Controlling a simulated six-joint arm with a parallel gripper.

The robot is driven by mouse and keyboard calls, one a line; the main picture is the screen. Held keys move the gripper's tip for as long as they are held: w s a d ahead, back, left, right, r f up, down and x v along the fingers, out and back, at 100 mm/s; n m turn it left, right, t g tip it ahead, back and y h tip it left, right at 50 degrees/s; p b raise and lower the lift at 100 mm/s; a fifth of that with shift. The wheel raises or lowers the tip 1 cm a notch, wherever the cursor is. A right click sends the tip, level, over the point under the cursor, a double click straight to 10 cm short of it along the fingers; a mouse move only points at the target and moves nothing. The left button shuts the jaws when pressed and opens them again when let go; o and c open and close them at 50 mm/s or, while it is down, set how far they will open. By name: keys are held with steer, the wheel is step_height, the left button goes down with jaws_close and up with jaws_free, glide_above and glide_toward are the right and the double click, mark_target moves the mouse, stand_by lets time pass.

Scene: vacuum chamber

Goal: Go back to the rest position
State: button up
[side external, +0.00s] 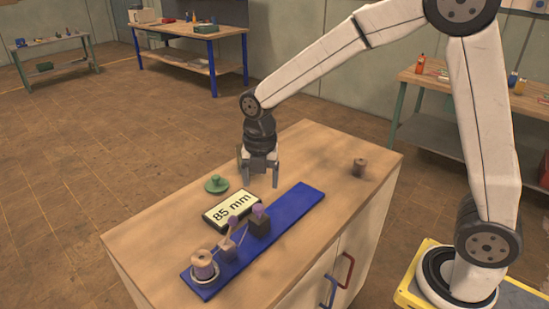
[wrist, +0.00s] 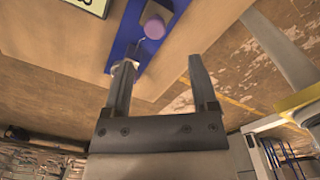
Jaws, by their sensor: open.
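My gripper (side external: 259,178) hangs from the arm above the wooden cabinet top, with its fingers pointing down. It is open and nothing shows between its fingers. In the wrist view the two fingers (wrist: 158,80) stand apart, with part of the blue board and the cabinet top beyond them. In the side view the gripper is above and behind the blue board (side external: 297,203), apart from the things on it.
The blue board bears a spool (side external: 204,268), a small brown block (side external: 228,252) and a dark block with a purple top (side external: 259,222). An "85 mm" display (side external: 232,210), a green knobbed disc (side external: 216,184) and a brown cylinder (side external: 359,167) stand on the cabinet (side external: 150,235). Its right part is mostly clear.

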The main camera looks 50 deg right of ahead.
steer(key=s+d+f+m+t, duration=0.1)
steer(key=s+m, duration=0.5)
steer(key=m, duration=0.6)
steer(key=s+d+f+m+t, duration=0.1)
steer(key=s+d+f+m, duration=0.2)
steer(key=m, duration=1)
steer(key=s+d, duration=0.1)
steer(key=s, duration=0.2)
steer(key=shift+s+d+f, duration=0.3)
steer(key=shift+s+f, duration=0.05)
steer(key=shift+s, duration=0.05)
steer(key=shift+w, duration=0.1)
step_height(320, 180, up, 5)
steer(key=n+g, duration=0.2)
steer(key=n, duration=2.5)
glide_above(258, 206)
steer(key=shift+a, duration=0.1)
steer(key=shift+f, duration=0.2)
steer(key=shift+f, duration=3.8)
